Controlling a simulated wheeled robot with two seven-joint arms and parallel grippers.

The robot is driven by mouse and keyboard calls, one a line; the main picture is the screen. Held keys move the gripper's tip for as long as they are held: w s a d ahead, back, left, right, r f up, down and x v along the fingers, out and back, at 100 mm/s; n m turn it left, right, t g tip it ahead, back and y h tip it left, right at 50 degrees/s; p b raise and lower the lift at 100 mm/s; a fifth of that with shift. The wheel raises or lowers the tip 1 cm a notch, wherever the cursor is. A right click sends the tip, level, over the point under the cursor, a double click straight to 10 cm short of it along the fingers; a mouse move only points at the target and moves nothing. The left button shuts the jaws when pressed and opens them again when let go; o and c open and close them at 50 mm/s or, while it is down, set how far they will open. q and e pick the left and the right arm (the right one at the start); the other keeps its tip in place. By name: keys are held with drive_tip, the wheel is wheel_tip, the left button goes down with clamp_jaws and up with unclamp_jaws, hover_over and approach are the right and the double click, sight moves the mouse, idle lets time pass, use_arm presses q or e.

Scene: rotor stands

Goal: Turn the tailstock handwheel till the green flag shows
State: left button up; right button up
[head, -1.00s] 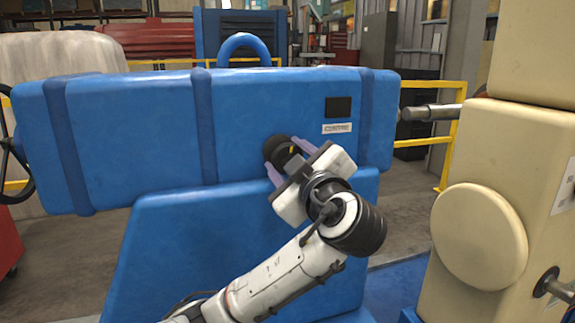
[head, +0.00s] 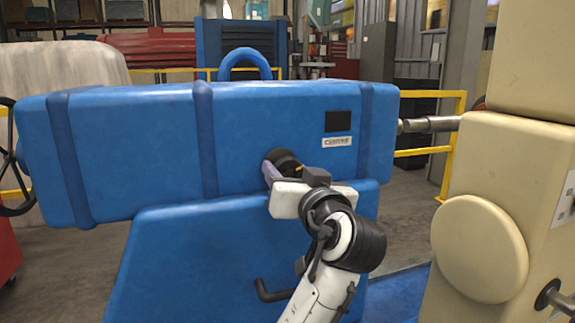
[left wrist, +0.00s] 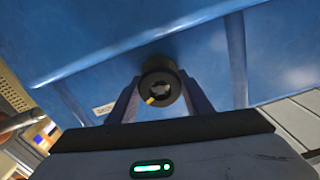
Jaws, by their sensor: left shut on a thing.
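The blue tailstock (head: 120,140) fills the middle of the head view. The dark handwheel (head: 8,180) is at its left end, partly cut off by the picture edge. My left gripper (head: 276,168) is shut on a round black knob (head: 284,158) on the tailstock's front face. In the left wrist view the knob (left wrist: 160,80) sits between the two fingers, with a yellow mark at its lower left. A black square (head: 338,121) above a small label is on the tailstock; no green shows in it. My right gripper is out of view.
A bent black lever (head: 270,291) sticks out of the blue base below my gripper. A metal spindle (head: 430,124) points from the tailstock to a cream machine (head: 510,200) at the right. Yellow railings (head: 450,160) stand behind.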

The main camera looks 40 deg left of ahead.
use_arm(q)
drive_tip(key=m, duration=0.2)
drive_tip(key=shift+m+p, duration=0.4)
drive_tip(key=m, duration=0.4)
drive_tip(key=shift+f+m, duration=0.1)
drive_tip(key=shift+m, duration=0.2)
drive_tip(key=m, duration=1.4)
drive_tip(key=shift+m, duration=0.3)
drive_tip(key=m, duration=0.3)
drive_tip(key=shift+m, duration=0.3)
drive_tip(key=m, duration=0.4)
drive_tip(key=shift+m, duration=2.1)
